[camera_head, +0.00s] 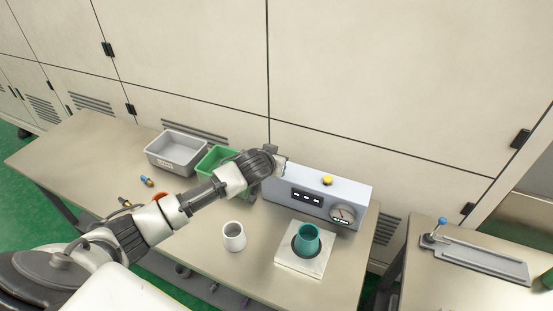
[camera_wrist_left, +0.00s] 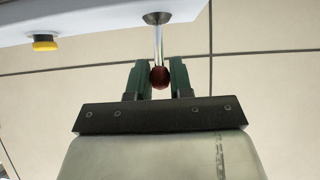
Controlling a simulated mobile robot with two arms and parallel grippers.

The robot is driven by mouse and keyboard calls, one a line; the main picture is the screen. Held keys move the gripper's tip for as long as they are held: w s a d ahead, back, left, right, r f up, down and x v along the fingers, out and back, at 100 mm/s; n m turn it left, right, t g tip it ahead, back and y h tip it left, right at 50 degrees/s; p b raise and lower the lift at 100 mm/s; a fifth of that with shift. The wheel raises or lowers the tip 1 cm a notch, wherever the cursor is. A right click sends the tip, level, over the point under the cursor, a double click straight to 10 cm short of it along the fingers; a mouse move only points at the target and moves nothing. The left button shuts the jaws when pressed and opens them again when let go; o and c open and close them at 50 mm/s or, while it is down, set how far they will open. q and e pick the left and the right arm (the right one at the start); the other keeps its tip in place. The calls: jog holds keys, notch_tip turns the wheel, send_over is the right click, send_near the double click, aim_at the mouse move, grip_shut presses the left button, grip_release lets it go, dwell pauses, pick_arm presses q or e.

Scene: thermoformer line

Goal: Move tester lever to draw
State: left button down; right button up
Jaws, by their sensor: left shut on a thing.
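The tester (camera_head: 283,190) is a pale blue-grey box on the table, with a dark display, a round gauge (camera_head: 343,213) and a yellow button (camera_head: 327,181). Its lever (camera_wrist_left: 158,45) is a thin metal rod with a dark red ball (camera_wrist_left: 160,77) at its end, seen in the left wrist view. My left gripper (camera_head: 280,162) is at the left end of the tester and hides the lever in the head view. In the left wrist view its green fingers (camera_wrist_left: 160,80) are shut on the lever, one on each side of the ball. My right gripper is not in view.
A teal cup (camera_head: 308,237) stands on a white square plate (camera_head: 300,264) before the tester. A white cup (camera_head: 233,237) stands to its left. A grey bin (camera_head: 171,162) and a green bin (camera_head: 205,161) are behind my left arm. Wall panels close off the back.

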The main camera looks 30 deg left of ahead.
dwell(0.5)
pick_arm(q)
jog(key=c, duration=1)
grip_release()
jog(key=shift+s, duration=0.1)
jog(key=shift+s, duration=0.1)
jog(key=b+v, duration=0.1)
jog(key=v, duration=0.9)
jog(key=shift+s+b, duration=0.3)
jog(key=shift+s, duration=0.05)
